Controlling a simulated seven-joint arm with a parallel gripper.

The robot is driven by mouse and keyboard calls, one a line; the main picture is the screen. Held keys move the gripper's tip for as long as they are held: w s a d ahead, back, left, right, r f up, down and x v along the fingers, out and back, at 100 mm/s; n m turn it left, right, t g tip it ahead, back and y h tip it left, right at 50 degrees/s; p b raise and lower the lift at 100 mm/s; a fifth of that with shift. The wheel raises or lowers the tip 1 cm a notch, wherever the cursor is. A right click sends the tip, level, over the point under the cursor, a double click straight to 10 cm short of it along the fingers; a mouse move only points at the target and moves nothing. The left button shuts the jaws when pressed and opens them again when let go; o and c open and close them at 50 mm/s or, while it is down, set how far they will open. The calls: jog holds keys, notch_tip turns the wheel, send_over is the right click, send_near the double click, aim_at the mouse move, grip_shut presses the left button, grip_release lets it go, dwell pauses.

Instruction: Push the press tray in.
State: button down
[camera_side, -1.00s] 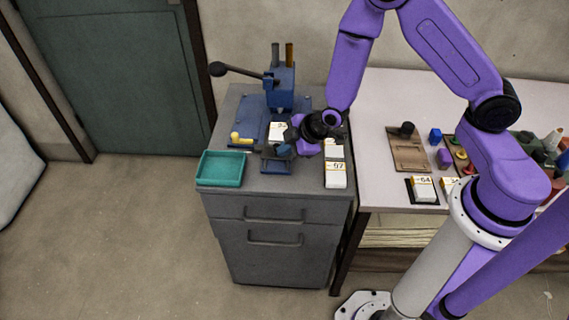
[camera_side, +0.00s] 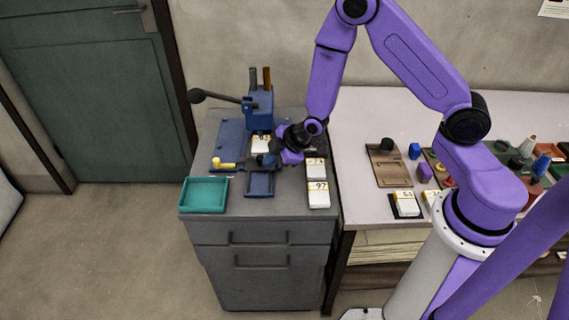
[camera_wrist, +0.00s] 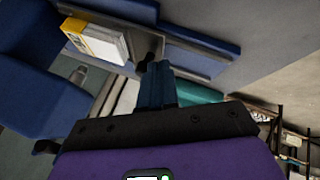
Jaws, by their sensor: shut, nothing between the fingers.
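The blue press (camera_side: 258,105) stands on the grey cabinet, its lever to the left. A white block with a yellow edge (camera_side: 261,144) sits at the press, below its head; the block also shows at the upper left of the wrist view (camera_wrist: 97,40). The press tray under the block is mostly hidden by the block and my gripper. My gripper (camera_side: 266,160) is shut and empty, low in front of the block. In the wrist view its blue fingertips (camera_wrist: 156,80) are together beside a small dark knob (camera_wrist: 148,45). I cannot tell whether they touch it.
A teal tray (camera_side: 204,194) and an empty dark blue tray (camera_side: 260,184) lie at the cabinet's front. White labelled blocks (camera_side: 318,195) stand close on the right. A table (camera_side: 355,120) with small parts adjoins.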

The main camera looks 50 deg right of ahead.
jog(key=s, duration=0.1)
jog(key=s+a, duration=0.1)
jog(key=s, duration=0.1)
jog(key=shift+s+a+r, duration=0.1)
jog(key=shift+s+a, duration=0.05)
jog(key=shift+a, duration=0.1)
jog(key=s+a+r+g, duration=0.2)
jog(key=s+r+g, duration=0.3)
jog(key=s+r, duration=1.1)
jog(key=s+d+r+h, duration=0.1)
jog(key=s+d+r, duration=0.1)
jog(key=s, duration=0.4)
jog(key=s+d+r+g+h, duration=0.1)
jog(key=s+d, duration=0.3)
jog(key=s, duration=0.2)
jog(key=shift+s+r+g, duration=0.2)
jog(key=shift+r+g, duration=0.1)
jog(key=shift+r, duration=0.1)
